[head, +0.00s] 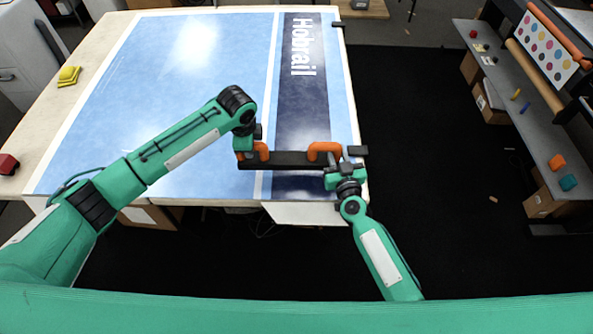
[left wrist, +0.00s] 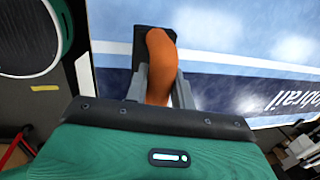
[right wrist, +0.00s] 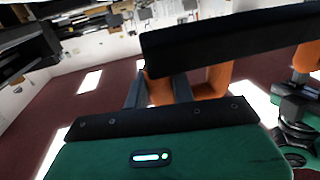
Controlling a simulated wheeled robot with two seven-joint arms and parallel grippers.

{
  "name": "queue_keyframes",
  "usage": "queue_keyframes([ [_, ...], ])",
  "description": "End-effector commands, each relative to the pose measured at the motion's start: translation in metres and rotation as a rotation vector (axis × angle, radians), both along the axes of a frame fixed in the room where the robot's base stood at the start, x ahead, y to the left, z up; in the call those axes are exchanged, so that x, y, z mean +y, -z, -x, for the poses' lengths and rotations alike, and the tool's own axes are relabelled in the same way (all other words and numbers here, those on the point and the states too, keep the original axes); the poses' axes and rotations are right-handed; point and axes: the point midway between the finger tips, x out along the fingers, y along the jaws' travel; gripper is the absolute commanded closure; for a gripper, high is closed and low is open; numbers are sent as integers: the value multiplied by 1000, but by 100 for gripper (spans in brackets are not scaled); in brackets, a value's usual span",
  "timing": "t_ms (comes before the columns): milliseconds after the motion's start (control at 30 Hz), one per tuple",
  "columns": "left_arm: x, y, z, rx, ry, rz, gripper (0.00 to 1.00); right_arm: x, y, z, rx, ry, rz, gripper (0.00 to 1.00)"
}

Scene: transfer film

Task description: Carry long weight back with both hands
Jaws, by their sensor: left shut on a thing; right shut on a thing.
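The long weight (head: 288,160) is a dark bar with two orange handles, over the near right part of the table in the head view. My left gripper (head: 250,153) is shut on its left orange handle, which also shows between the fingers in the left wrist view (left wrist: 160,65). My right gripper (head: 338,165) is shut on its right orange handle (head: 322,149). In the right wrist view the dark bar (right wrist: 225,40) crosses above the fingers. I cannot tell whether the bar touches the table. A blue printed sheet (head: 170,100) with the word "Hobrail" covers the table.
A small black piece (head: 338,24) sits at the far right edge.

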Motion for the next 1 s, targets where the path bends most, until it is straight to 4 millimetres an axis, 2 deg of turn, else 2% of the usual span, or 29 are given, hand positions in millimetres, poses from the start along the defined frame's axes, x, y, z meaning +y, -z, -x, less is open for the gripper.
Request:
queue_keyframes([
  [33, 0, -4, -2, -6, -1, 2, 100, 0, -4, -1, -7, 1, -1, 100],
  [467, 0, -3, -2, -6, -1, 2, 100, 0, -4, -1, -7, 1, -1, 100],
  [1000, 0, 11, -2, -6, -1, 2, 100, 0, 11, -1, -7, 1, -1, 100],
])
